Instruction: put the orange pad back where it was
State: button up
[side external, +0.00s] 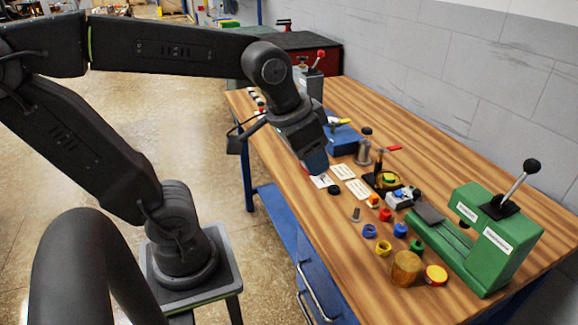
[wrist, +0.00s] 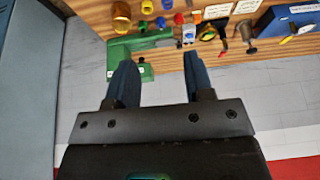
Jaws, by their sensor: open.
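My gripper (side external: 316,168) is open and empty above the left side of the wooden table. In the wrist view my gripper's (wrist: 158,58) two blue fingers stand apart with nothing between them. No piece shows clearly as a flat orange pad. Small orange-red pieces (side external: 385,214) lie among the coloured parts mid-table, and a red piece (wrist: 178,18) shows in the wrist view. I cannot tell which of these is the pad.
A green press (side external: 485,240) with a black-knobbed lever stands at the right; it also shows in the wrist view (wrist: 130,48). Several blue, yellow and green caps (side external: 383,248) crowd the middle. White labels (side external: 343,171) and a blue block (side external: 343,139) lie farther back.

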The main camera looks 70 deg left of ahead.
jog(key=shift+t, duration=0.4)
jog(key=s, duration=0.1)
jog(key=s+f, duration=0.1)
jog(key=s, duration=0.2)
jog(key=shift+s+d+f, duration=0.1)
jog(key=shift+d+f, duration=0.05)
jog(key=shift+d, duration=0.25)
